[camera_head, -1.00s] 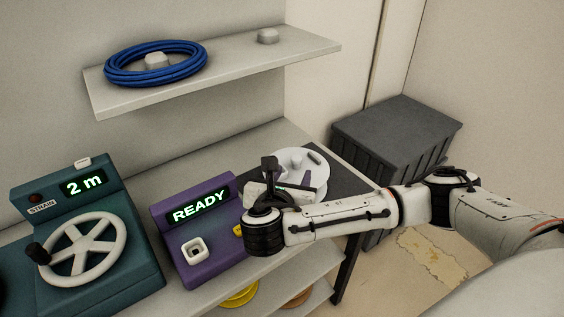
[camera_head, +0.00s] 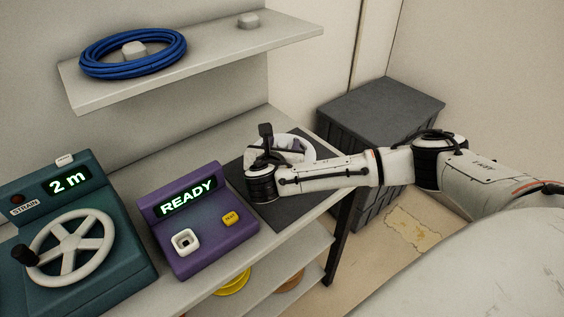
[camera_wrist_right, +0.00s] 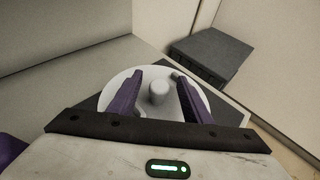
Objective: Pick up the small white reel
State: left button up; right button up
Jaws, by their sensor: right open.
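The small white reel (camera_wrist_right: 146,82) lies on a dark mat at the right end of the bench. In the right wrist view it is a round white disc with a short post, or hub (camera_wrist_right: 158,93), at its middle. My right gripper (camera_wrist_right: 161,88) is open, its two purple fingers spread either side of the hub and apart from it. In the head view the reel (camera_head: 304,147) shows behind my right gripper (camera_head: 278,148), which hides much of it. Whether the fingertips touch the reel's face cannot be told. My left gripper is out of view.
A purple box (camera_head: 203,222) reading READY stands left of the mat (camera_head: 284,207). A teal machine (camera_head: 117,250) with a handwheel is further left. A shelf (camera_head: 215,57) with a blue cable coil (camera_head: 133,70) hangs above. A dark crate (camera_head: 385,106) stands right of the bench.

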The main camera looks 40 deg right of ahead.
grip_shut()
dwell(0.3)
